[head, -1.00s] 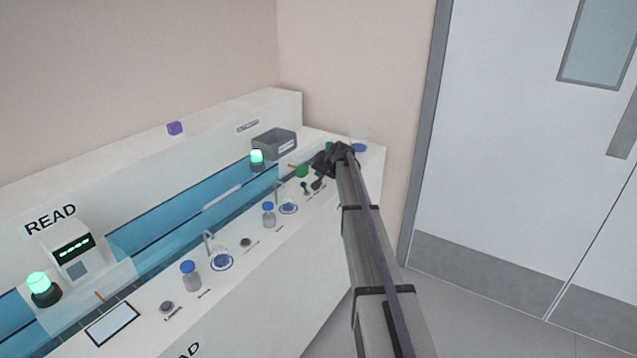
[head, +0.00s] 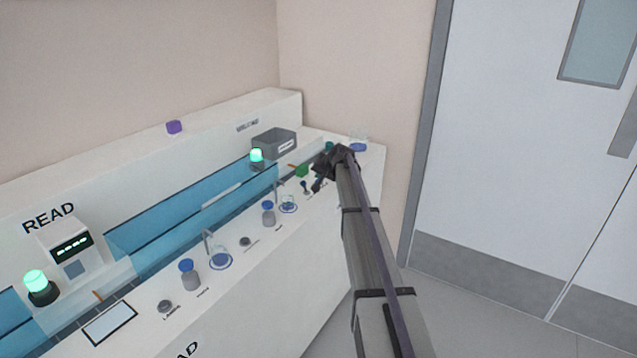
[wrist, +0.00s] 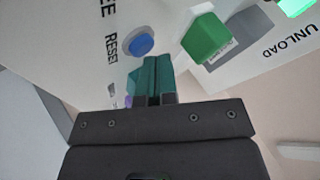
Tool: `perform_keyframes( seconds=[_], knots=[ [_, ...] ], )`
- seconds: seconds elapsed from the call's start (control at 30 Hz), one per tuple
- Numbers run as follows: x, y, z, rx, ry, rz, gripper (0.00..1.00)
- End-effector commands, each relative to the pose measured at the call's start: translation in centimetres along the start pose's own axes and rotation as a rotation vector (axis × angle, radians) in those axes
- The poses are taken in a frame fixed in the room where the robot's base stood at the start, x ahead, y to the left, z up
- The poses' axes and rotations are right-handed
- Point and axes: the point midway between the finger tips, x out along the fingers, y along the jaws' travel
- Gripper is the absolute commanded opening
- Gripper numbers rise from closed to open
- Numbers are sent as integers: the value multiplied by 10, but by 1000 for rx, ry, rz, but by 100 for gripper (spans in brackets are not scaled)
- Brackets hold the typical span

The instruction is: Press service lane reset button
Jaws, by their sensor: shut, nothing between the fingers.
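The blue round button (wrist: 139,41) sits on the white panel in the wrist view, with the word RESET printed to its left. My gripper (wrist: 152,62) is shut and empty, its teal fingertips just below the blue button in the picture. I cannot tell whether the fingertips touch it. In the head view my gripper (head: 318,184) is at the far right end of the white bench (head: 255,292), and the reset button is hidden or too small to make out there.
A green block-like part (wrist: 205,38) stands right of the button. A grey bin (head: 274,143), a green-lit lamp (head: 257,156), and a clear vessel with a blue base (head: 358,146) are near the gripper. Blue-capped bottles (head: 189,274) line the bench front.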

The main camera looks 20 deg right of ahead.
Motion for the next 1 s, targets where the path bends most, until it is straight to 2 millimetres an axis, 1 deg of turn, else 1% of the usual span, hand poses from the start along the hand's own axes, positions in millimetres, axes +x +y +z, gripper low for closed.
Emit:
perform_keyframes(
  seconds=[0.43, 0.7, 1.0],
  knots=[
    [4, 3, 3, 0, 0, 0, 0],
    [4, 3, 3, 0, 0, 0, 0],
    [-8, -6, -6, 0, 0, 0, 0]
  ],
)
